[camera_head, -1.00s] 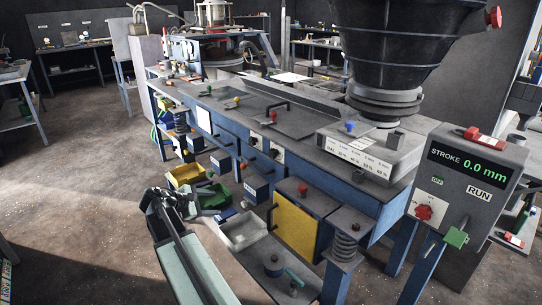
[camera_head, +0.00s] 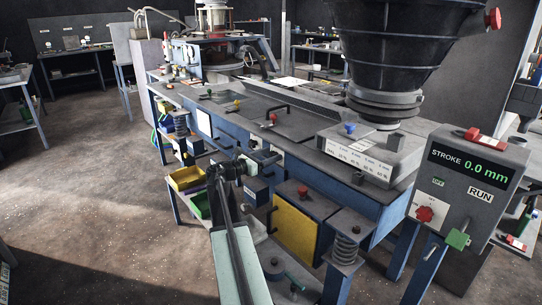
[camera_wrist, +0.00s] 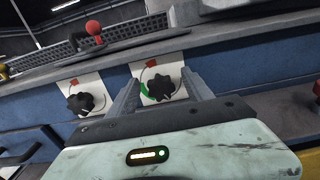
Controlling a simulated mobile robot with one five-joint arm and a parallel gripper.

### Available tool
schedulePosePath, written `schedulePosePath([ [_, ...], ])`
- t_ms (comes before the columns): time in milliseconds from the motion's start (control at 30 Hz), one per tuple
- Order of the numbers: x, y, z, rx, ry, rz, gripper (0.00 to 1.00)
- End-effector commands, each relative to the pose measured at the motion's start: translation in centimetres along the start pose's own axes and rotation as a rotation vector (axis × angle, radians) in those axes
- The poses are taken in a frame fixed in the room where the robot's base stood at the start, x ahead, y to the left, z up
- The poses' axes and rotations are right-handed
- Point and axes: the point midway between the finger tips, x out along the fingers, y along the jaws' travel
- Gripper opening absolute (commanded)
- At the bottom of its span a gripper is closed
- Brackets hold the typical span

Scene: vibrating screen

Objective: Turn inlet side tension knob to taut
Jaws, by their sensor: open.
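Two black lobed knobs sit on white plates on the blue side of the screen. In the wrist view, one knob (camera_wrist: 160,87) is at the centre and the other knob (camera_wrist: 80,102) is to its left. Each plate has a red mark above its knob; a green mark shows left of the centre knob. I cannot tell which is the inlet side knob. My gripper (camera_wrist: 162,84) is open, its fingers on either side of the centre knob in the picture; contact is unclear. In the head view my gripper (camera_head: 248,163) is near the blue side, partly covering the plates.
A red-knobbed lever (camera_wrist: 94,30) stands on the deck above the knobs. A yellow panel (camera_head: 295,230) and a coil spring (camera_head: 347,245) are right of my arm. Yellow bins (camera_head: 186,178) are to the left. The control box (camera_head: 468,190) reads STROKE 0.0 mm.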

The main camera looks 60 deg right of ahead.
Motion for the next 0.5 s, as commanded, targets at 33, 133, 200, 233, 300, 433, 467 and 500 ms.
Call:
schedulePosePath([
  [33, 0.24, 0.0, -0.01, 0.0, 0.0, -0.001, 0.59],
  [133, 0.32, -0.02, -0.01, 0.0, 0.0, 0.0, 0.59],
  [200, 0.3, -0.03, -0.01, 0.001, 0.0, 0.0, 0.59],
  [233, 0.3, -0.03, -0.01, 0.001, 0.0, 0.0, 0.59],
  [300, 0.29, -0.04, -0.01, 0.001, 0.0, 0.0, 0.48],
  [433, 0.3, -0.05, -0.02, 0.001, 0.001, -0.001, 0.12],
  [467, 0.3, -0.07, -0.02, 0.001, 0.001, -0.001, 0.04],
  [500, 0.3, -0.08, -0.02, 0.001, 0.001, -0.001, 0.0],
])
